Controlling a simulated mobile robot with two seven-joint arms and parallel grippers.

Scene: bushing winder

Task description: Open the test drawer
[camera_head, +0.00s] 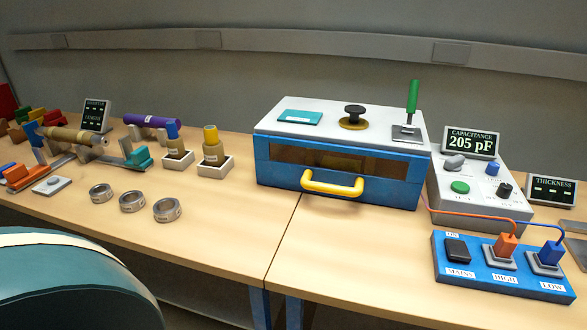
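The test drawer is a blue box (281,174) with a white top, standing on the bench right of centre. Its front has a brownish window strip (318,158) and a yellow bow-shaped handle (332,187) that sticks out towards me. The front looks flush with the box, so the drawer appears shut. On its top are a teal pad (299,117), a black knob on a brown disc (353,116) and a green-handled lever (412,98). Neither of my grippers is in view, and nothing touches the handle.
Right of the box are a meter reading 205 pF (470,143) and a blue switch panel (500,270) with orange and blue plugs. Several metal rings (132,201) and a winding fixture (75,137) stand left. A teal rounded shape (75,290) fills the lower left. Bench before the handle is clear.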

